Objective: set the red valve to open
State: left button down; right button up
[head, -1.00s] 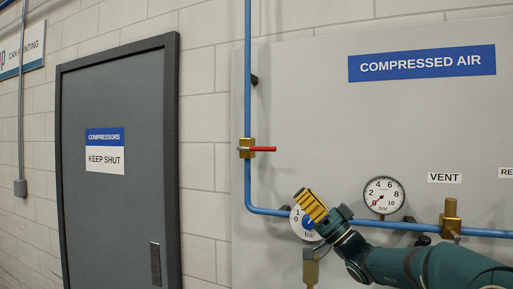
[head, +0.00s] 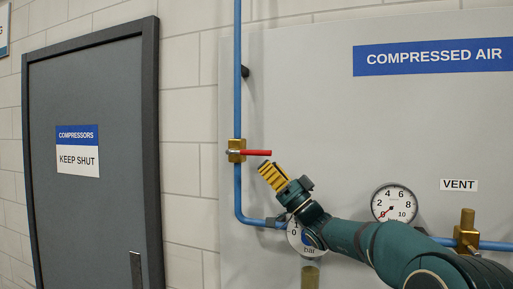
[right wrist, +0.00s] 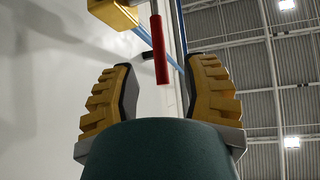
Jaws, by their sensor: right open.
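The red valve handle (head: 256,153) sticks out level to the right from its brass body (head: 236,150) on the vertical blue pipe, crosswise to the pipe. My right gripper (head: 269,171) is just below the handle in the head view, pointing up and left. In the right wrist view its two yellow ridged fingers (right wrist: 160,90) are apart. The red handle also shows there (right wrist: 160,50), ahead of and in line with the gap between the fingers. I see no contact between handle and fingers. My left gripper is not in view.
The blue pipe (head: 238,190) bends right at the bottom, past a regulator with a dial (head: 294,238) partly behind my right gripper, a pressure gauge (head: 394,203) and a brass vent valve (head: 467,228). The grey backboard (head: 320,120) is close behind. A grey door (head: 90,200) stands left.

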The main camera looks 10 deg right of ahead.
aim_at(257, 152)
jog(key=p+x, duration=0.1)
jog(key=x, duration=0.3)
jog(key=shift+w+a+r, duration=0.1)
jog(key=shift+r, duration=0.1)
jog(key=shift+w+a+r+p, duration=0.3)
jog(key=shift+w+r+p, duration=0.05)
jog(key=shift+r+p, duration=0.05)
jog(key=shift+o, duration=0.2)
grip_shut()
